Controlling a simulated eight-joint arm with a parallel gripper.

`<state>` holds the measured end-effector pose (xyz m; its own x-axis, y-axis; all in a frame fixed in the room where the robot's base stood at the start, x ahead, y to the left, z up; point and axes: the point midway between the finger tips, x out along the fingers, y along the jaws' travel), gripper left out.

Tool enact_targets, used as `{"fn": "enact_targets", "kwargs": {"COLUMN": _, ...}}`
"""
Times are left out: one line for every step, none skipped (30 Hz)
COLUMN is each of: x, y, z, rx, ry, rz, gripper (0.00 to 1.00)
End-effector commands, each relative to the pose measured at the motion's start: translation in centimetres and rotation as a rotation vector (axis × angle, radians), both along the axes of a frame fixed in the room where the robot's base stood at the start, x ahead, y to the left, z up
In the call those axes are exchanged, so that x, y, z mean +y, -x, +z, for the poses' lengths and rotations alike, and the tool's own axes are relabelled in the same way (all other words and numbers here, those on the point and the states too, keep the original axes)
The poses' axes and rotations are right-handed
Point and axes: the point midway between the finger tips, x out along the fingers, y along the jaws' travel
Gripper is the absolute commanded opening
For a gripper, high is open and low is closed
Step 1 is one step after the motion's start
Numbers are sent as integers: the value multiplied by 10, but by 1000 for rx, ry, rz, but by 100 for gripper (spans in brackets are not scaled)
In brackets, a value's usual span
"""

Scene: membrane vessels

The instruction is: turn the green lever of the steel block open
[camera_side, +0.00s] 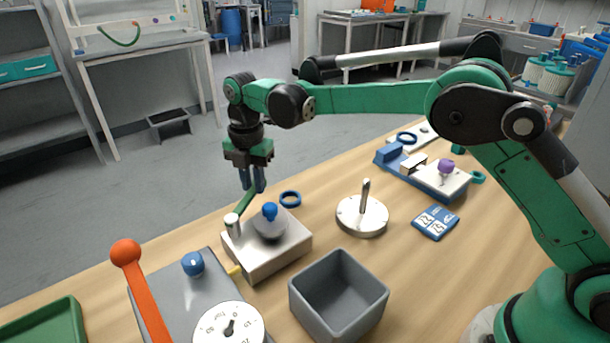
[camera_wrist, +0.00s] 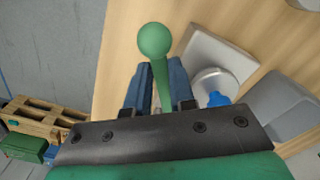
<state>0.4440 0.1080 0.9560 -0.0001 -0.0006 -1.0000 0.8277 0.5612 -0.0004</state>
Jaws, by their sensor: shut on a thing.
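The steel block (camera_side: 270,255) sits on the wooden table, left of centre in the side view, and part of it shows in the wrist view (camera_wrist: 208,52). Its green lever (camera_side: 245,203) slants up from a pale post at the block's back left corner toward my gripper (camera_side: 253,186). In the wrist view the green lever (camera_wrist: 162,82) runs between my two blue fingers, with its round green end (camera_wrist: 153,40) beyond the fingertips. My gripper is shut on the lever. A blue knob (camera_side: 269,210) stands on a round dome on the block.
A grey open box (camera_side: 338,295) stands right of the block. A grey panel with a dial (camera_side: 230,328) and an orange lever (camera_side: 140,285) is in front. A round disc with a pin (camera_side: 362,216) stands to the right.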

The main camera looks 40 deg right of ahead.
Motion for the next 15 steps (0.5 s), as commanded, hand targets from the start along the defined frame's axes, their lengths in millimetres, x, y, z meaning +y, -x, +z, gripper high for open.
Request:
{"fn": "enact_targets", "kwargs": {"x": 3, "y": -3, "z": 0, "rx": -1, "ry": -1, "rz": 45, "gripper": 0}}
{"fn": "enact_targets", "kwargs": {"x": 4, "y": -5, "z": 0, "rx": -1, "ry": -1, "rz": 74, "gripper": 0}}
{"fn": "enact_targets", "kwargs": {"x": 6, "y": -8, "z": 0, "rx": -1, "ry": -1, "rz": 112, "gripper": 0}}
{"fn": "enact_targets", "kwargs": {"x": 8, "y": -9, "z": 0, "rx": -1, "ry": -1, "rz": 140, "gripper": 0}}
{"fn": "enact_targets", "kwargs": {"x": 9, "y": -11, "z": 0, "rx": -1, "ry": -1, "rz": 168, "gripper": 0}}
{"fn": "enact_targets", "kwargs": {"x": 12, "y": -13, "z": 0, "rx": -1, "ry": -1, "rz": 206, "gripper": 0}}
{"fn": "enact_targets", "kwargs": {"x": 13, "y": -15, "z": 0, "rx": -1, "ry": -1, "rz": 234, "gripper": 0}}
{"fn": "enact_targets", "kwargs": {"x": 15, "y": -16, "z": 0, "rx": -1, "ry": -1, "rz": 263, "gripper": 0}}
{"fn": "enact_targets", "kwargs": {"x": 18, "y": -18, "z": 0, "rx": -1, "ry": -1, "rz": 299, "gripper": 0}}
{"fn": "enact_targets", "kwargs": {"x": 19, "y": -19, "z": 0, "rx": -1, "ry": -1, "rz": 326, "gripper": 0}}
{"fn": "enact_targets", "kwargs": {"x": 21, "y": -20, "z": 0, "rx": -1, "ry": -1, "rz": 352, "gripper": 0}}
{"fn": "enact_targets", "kwargs": {"x": 23, "y": -22, "z": 0, "rx": -1, "ry": -1, "rz": 386, "gripper": 0}}
{"fn": "enact_targets", "kwargs": {"x": 25, "y": -23, "z": 0, "rx": -1, "ry": -1, "rz": 409, "gripper": 0}}
{"fn": "enact_targets", "kwargs": {"x": 26, "y": -24, "z": 0, "rx": -1, "ry": -1, "rz": 429, "gripper": 0}}
{"fn": "enact_targets", "kwargs": {"x": 27, "y": -25, "z": 0, "rx": -1, "ry": -1, "rz": 451, "gripper": 0}}
